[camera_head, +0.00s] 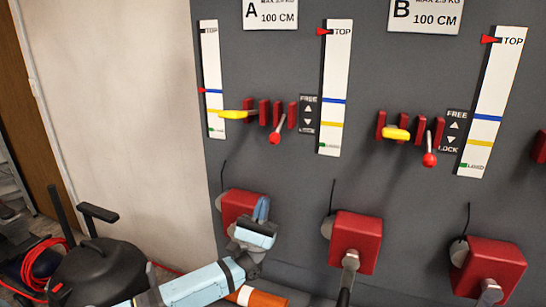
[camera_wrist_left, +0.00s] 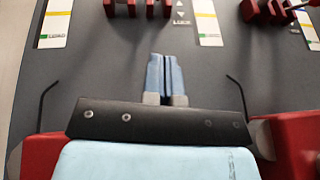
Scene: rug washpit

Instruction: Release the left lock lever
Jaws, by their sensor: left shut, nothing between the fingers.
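The left lock lever (camera_head: 275,138) is a short rod with a red ball end, set between red blocks on the grey panel under sign A. Its ball hangs low, beside a FREE/LOCK label (camera_head: 308,113). My left gripper (camera_head: 262,209) is below the lever, in front of a red box, with its light-blue fingers pointing up. The fingers are together, empty and apart from the lever. They also show in the left wrist view (camera_wrist_left: 164,75), below the red blocks; the lever's ball is not visible there. My right gripper is not in view.
A yellow handle (camera_head: 236,114) sticks out left of the lever. A second red-ball lever (camera_head: 429,159) and yellow handle (camera_head: 396,133) are under sign B. Red boxes (camera_head: 355,240) with metal fittings project from the lower panel. A dark canister (camera_head: 95,272) stands at lower left.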

